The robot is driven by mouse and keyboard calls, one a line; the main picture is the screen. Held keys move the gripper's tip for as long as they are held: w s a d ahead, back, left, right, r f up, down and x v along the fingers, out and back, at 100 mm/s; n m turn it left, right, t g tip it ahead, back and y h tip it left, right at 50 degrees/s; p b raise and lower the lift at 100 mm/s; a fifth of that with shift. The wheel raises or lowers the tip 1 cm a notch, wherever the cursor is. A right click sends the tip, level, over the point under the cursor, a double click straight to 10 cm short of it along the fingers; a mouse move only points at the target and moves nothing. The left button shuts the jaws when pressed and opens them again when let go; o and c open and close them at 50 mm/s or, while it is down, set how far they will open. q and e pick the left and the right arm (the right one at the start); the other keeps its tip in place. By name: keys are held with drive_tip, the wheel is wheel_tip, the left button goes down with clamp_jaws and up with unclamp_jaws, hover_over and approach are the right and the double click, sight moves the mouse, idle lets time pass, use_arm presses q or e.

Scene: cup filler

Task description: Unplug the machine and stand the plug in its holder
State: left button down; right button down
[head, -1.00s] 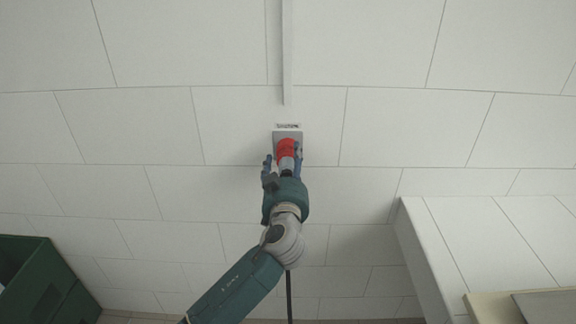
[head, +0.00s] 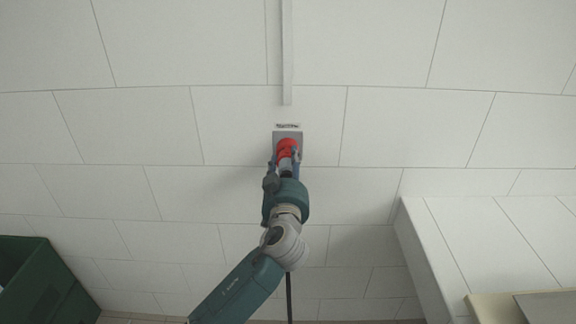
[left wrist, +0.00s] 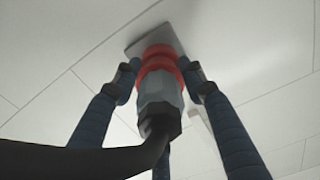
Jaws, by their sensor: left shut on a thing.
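The red and grey plug (head: 287,150) is at the grey socket box (head: 293,136) on the tiled wall, in the middle of the head view. My left gripper (head: 285,162) is shut on the plug from below. In the left wrist view the plug's grey body (left wrist: 158,90) sits between the blue fingers, with its red collar against or very near the socket plate (left wrist: 158,38). I cannot tell how deep the plug sits. A black cable (left wrist: 80,160) runs from the plug's back end. The plug holder is not recognisable in these views. My right gripper is not in view.
A green crate (head: 45,285) stands at the lower left. A white tiled ledge (head: 455,250) juts out at the right, with a beige board (head: 490,305) at the lower right corner. A thin conduit (head: 287,50) runs up the wall above the socket.

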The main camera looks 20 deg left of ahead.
sight(287, 167)
use_arm(q)
drive_tip(key=shift+v, duration=2.9)
drive_tip(key=shift+r, duration=0.1)
